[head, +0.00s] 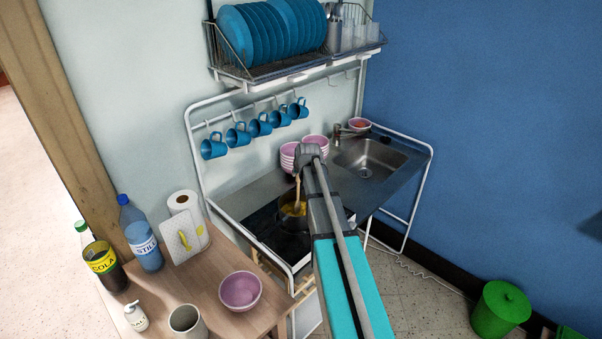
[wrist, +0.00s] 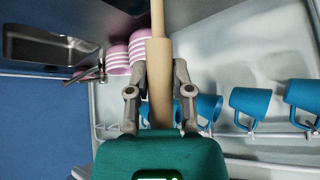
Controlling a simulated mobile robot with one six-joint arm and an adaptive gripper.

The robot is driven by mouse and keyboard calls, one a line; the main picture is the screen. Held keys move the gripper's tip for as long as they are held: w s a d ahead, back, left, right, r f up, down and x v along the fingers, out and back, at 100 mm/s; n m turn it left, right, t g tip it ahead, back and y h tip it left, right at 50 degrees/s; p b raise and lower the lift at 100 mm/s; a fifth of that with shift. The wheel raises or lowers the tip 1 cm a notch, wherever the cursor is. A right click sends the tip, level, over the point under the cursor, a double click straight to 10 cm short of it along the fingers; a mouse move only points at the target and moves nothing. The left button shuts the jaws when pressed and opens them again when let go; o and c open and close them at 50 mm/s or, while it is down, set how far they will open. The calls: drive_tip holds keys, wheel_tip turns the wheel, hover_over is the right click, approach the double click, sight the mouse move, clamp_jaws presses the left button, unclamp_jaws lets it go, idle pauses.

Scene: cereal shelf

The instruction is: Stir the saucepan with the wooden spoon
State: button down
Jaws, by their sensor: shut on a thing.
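The wooden spoon (wrist: 158,60) is in my gripper (wrist: 159,85), with a finger on each side of its thick handle in the wrist view. In the head view my gripper (head: 308,153) is above the hob, and the spoon (head: 298,188) points down from it. The spoon's lower end reaches into the saucepan (head: 283,222), which holds yellowish food (head: 294,209). My arm hides part of the saucepan. The saucepan does not show clearly in the wrist view.
Stacked pink bowls (head: 289,157) stand behind my gripper, near the sink (head: 370,158). Blue mugs (head: 260,124) hang from a rail. A dish rack (head: 290,68) with blue plates is above. A wooden table (head: 215,272) with bottles and a pink bowl (head: 240,290) is front left.

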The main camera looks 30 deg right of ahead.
drive_tip(key=shift+w+d+r+p, duration=0.15)
drive_tip(key=shift+w+r+p, duration=0.05)
drive_tip(key=shift+r+p, duration=0.95)
drive_tip(key=shift+w+d+r+p, duration=0.15)
drive_tip(key=shift+r+p, duration=0.95)
drive_tip(key=shift+r, duration=0.1)
drive_tip(key=shift+w+d+r+p, duration=0.15)
drive_tip(key=shift+w+r+p, duration=0.05)
drive_tip(key=shift+r+p, duration=0.95)
drive_tip(key=shift+r, duration=0.1)
wheel_tip(320, 180, up, 5)
drive_tip(key=p, duration=0.5)
